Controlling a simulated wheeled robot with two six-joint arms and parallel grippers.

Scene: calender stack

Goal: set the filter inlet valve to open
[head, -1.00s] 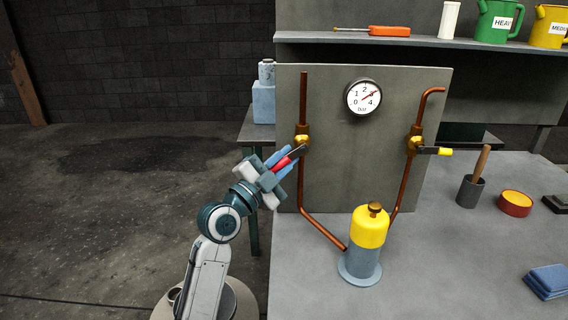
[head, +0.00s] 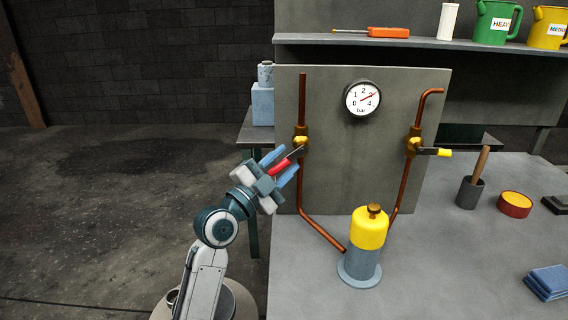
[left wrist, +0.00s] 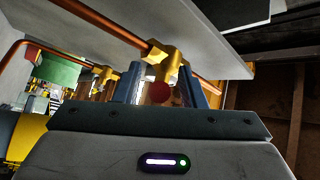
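The left brass valve (head: 301,143) sits on the left copper pipe of the upright grey panel. Its lever with a red grip (head: 279,167) points down and left, slanted to the pipe. My left gripper (head: 281,166) is open, its blue fingers on either side of the red grip. In the left wrist view the round red grip end (left wrist: 160,92) lies between the fingers, with gaps on both sides. The pipe runs down to the filter (head: 368,232), yellow on top and grey below. No valve label is visible. My right gripper is not in view.
The right valve (head: 414,145) has a yellow-tipped lever (head: 444,152) pointing right, across its pipe. A pressure gauge (head: 362,98) hangs between the pipes. A dark holder (head: 470,192) and a red-yellow round tin (head: 514,204) stand on the bench to the right.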

